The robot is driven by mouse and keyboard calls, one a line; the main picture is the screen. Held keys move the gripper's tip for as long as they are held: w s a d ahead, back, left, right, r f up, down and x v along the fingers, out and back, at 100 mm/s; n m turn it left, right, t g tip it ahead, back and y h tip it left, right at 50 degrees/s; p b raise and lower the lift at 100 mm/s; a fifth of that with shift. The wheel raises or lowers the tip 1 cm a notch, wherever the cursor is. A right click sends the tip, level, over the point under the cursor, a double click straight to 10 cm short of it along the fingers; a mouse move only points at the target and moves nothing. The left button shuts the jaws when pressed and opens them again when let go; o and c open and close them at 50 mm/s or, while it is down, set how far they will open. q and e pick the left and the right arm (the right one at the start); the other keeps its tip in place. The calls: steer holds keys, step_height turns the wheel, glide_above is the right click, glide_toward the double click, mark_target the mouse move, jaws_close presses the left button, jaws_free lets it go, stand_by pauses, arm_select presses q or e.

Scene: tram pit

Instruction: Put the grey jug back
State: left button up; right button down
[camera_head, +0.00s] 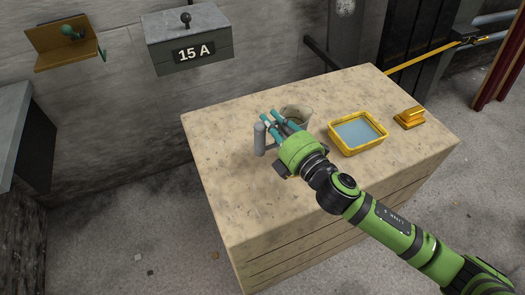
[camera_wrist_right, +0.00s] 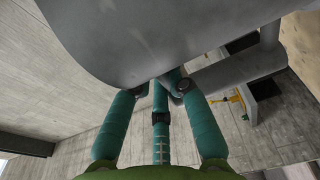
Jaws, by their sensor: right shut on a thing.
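The grey jug (camera_head: 297,115) is over the left-middle part of the stone-topped block, with its open rim upward and its thick grey handle (camera_head: 260,138) toward the left. My right gripper (camera_head: 275,121) is shut on the jug, with its teal fingers at the near side between rim and handle. The gripper's body hides much of the jug's lower part, so I cannot tell whether its base touches the top. In the right wrist view the jug's grey wall (camera_wrist_right: 150,35) fills the upper part, against the teal fingers (camera_wrist_right: 160,95). My left gripper is not in view.
The block's top (camera_head: 225,140) is clear at left and front. A yellow tray (camera_head: 357,149) with a blue-grey inside and a yellow-handled thing (camera_head: 410,118) stand to the right. A grey box marked 15 A (camera_head: 190,52) and a brown bracket (camera_head: 52,60) are on the wall.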

mark_target(256, 148)
steer(key=s+a+f, duration=0.2)
steer(key=f, duration=0.1)
steer(key=s+a+f, duration=0.1)
steer(key=f, duration=0.1)
steer(key=shift+s+a+f+b, duration=0.1)
steer(key=shift+s+f+b, duration=0.05)
steer(key=shift+b, duration=0.15)
steer(key=shift+f, duration=0.55)
steer(key=shift+f, duration=0.2)
steer(key=c, duration=1.2)
jaws_free()
